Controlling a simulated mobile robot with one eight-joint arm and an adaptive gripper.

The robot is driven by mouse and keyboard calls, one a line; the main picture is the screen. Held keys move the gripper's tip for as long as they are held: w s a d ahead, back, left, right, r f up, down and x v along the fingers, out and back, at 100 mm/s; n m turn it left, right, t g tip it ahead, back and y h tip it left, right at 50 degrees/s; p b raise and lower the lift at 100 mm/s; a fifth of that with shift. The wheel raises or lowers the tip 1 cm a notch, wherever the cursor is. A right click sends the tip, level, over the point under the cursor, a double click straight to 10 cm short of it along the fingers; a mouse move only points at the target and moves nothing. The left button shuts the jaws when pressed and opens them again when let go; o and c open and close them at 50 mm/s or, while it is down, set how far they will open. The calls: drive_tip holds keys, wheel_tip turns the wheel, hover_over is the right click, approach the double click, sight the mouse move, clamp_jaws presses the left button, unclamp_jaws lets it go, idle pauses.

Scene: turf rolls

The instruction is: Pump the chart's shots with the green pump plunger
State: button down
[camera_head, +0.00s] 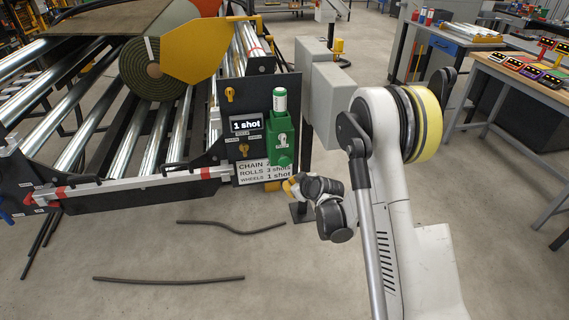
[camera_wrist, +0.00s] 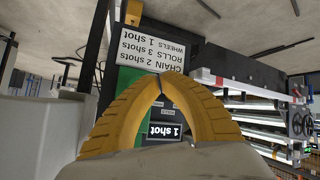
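The green pump (camera_head: 282,150) is mounted on the right of a black panel. Its upright plunger (camera_head: 279,101), white with a green top, stands above it. The display (camera_head: 246,125) left of the pump reads "1 shot", and it also shows in the wrist view (camera_wrist: 164,131). The white chart (camera_head: 262,172) below reads, in the wrist view (camera_wrist: 152,45), chain 2 shots, rolls 3 shots, wheels 1 shot; it appears upside down there. My gripper (camera_head: 290,188) is just right of the chart, below the pump. Its yellow fingers meet at their tips (camera_wrist: 159,77), empty, partly hiding the pump.
Metal rollers (camera_head: 150,135) and a turf roll (camera_head: 150,68) lie left. A grey box (camera_head: 333,105) stands behind my arm. Dark hoses (camera_head: 168,280) lie on the open floor. Workbenches stand at right.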

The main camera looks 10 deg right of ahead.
sight(283, 165)
drive_tip(key=shift+w+f, duration=0.2)
drive_tip(key=shift+f, duration=0.95)
drive_tip(key=w, duration=0.8)
drive_tip(key=shift+w, duration=0.4)
idle(0.6)
drive_tip(key=shift+w, duration=0.4)
drive_tip(key=shift+w+r, duration=0.1)
drive_tip(key=shift+w, duration=1.3)
idle(1.1)
drive_tip(key=shift+s, duration=1.8)
